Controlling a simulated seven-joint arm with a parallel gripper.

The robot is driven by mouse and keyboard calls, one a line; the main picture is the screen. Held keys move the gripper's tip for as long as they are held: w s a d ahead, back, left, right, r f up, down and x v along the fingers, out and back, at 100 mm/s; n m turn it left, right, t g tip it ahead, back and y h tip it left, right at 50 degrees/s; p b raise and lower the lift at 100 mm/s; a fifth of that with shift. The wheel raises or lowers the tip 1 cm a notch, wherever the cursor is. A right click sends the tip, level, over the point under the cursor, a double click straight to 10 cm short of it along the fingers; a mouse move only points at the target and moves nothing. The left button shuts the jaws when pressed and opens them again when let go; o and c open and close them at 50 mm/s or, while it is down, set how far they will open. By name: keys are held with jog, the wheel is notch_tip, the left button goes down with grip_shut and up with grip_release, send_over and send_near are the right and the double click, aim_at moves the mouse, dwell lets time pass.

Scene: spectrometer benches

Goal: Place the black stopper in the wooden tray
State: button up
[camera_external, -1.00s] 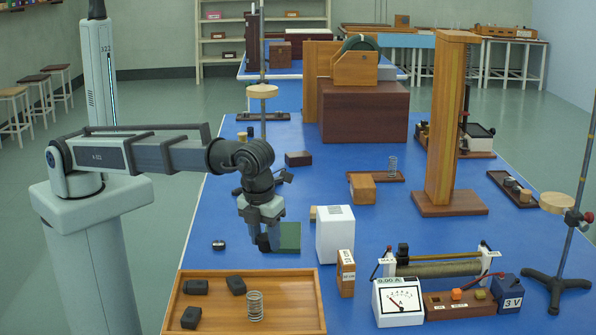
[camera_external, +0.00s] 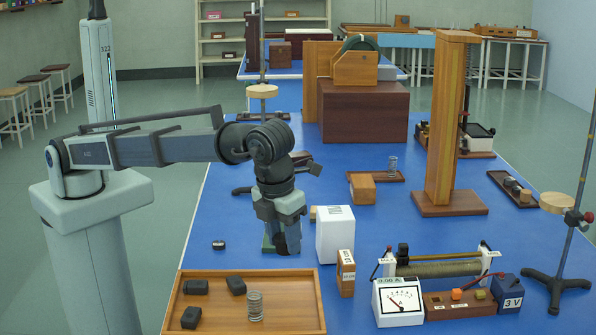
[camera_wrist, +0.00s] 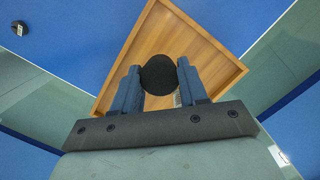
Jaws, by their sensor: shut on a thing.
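My gripper (camera_wrist: 160,86) is shut on the black stopper (camera_wrist: 158,72), which shows as a round dark shape between the two fingertips in the wrist view. In the external view my gripper (camera_external: 283,236) hangs above the blue table, behind the right part of the tray; the stopper is hard to tell from the dark fingers there. The wooden tray (camera_external: 322,302) lies at the table's front left, and its floor also shows beyond the stopper in the wrist view (camera_wrist: 165,35).
The tray holds three black blocks (camera_external: 236,285) at its left and a coiled spring (camera_external: 255,306). A white box (camera_external: 335,235) and a small wooden block (camera_external: 346,273) stand right of my gripper. A small dark object (camera_external: 218,245) lies behind the tray.

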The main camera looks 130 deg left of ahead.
aim_at(279, 240)
notch_tip(279, 240, down, 9)
dwell(0.5)
jog(key=shift+f, duration=0.2)
jog(key=o, duration=1)
jog(key=shift+r, duration=0.1)
jog(key=r, duration=0.4)
jog(key=d+r, duration=0.1)
jog(key=r, duration=0.7)
jog(key=shift+d, duration=0.4)
